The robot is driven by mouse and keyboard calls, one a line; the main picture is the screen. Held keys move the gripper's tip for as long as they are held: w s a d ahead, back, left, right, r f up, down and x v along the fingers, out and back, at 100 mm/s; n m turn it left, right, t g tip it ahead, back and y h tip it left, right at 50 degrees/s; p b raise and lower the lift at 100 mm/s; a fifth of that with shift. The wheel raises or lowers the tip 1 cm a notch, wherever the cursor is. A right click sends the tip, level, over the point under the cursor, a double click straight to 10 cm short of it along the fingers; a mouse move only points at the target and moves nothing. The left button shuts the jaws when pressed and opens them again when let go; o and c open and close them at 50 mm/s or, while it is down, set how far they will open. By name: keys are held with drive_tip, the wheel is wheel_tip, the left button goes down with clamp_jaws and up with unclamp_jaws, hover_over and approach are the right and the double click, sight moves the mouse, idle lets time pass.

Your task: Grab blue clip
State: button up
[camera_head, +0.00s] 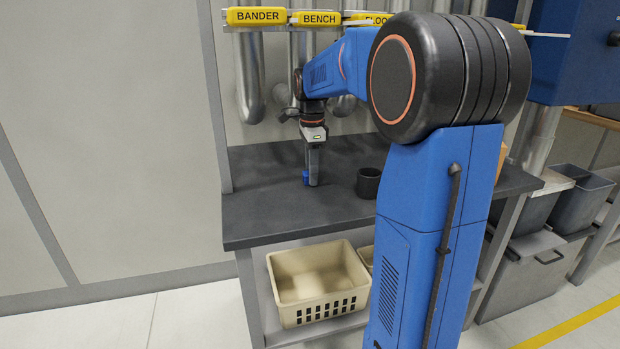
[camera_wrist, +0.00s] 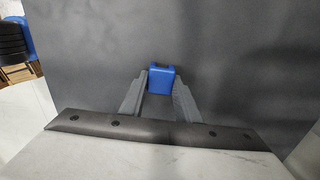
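The blue clip (camera_wrist: 161,79) is a small block on the dark bench top, at the fingertips of my gripper (camera_wrist: 160,88) in the wrist view. The two grey fingers are apart, one on each side of the clip's near end. Whether they touch it cannot be told. In the head view my gripper (camera_head: 313,181) points straight down at the bench, and the clip (camera_head: 305,178) shows just left of the fingers. Part of the clip is hidden behind them there.
A black cup (camera_head: 368,183) stands on the bench (camera_head: 285,212) right of my gripper. A beige crate (camera_head: 318,284) sits on the shelf below. Yellow signs (camera_head: 257,16) hang at the back. Grey bins (camera_head: 581,195) stand at the right. The bench's front left is clear.

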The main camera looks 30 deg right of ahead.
drive_tip(key=c, duration=0.4)
drive_tip(key=shift+r, duration=0.1)
drive_tip(key=shift+r, duration=1.5)
drive_tip(key=shift+s+r, duration=0.2)
drive_tip(key=shift+s, duration=0.05)
drive_tip(key=s+a, duration=0.1)
drive_tip(key=s, duration=0.4)
drive_tip(key=s+a, duration=0.2)
drive_tip(key=s, duration=0.4)
drive_tip(key=s+a, duration=0.2)
drive_tip(key=s, duration=0.3)
drive_tip(key=shift+s, duration=0.4)
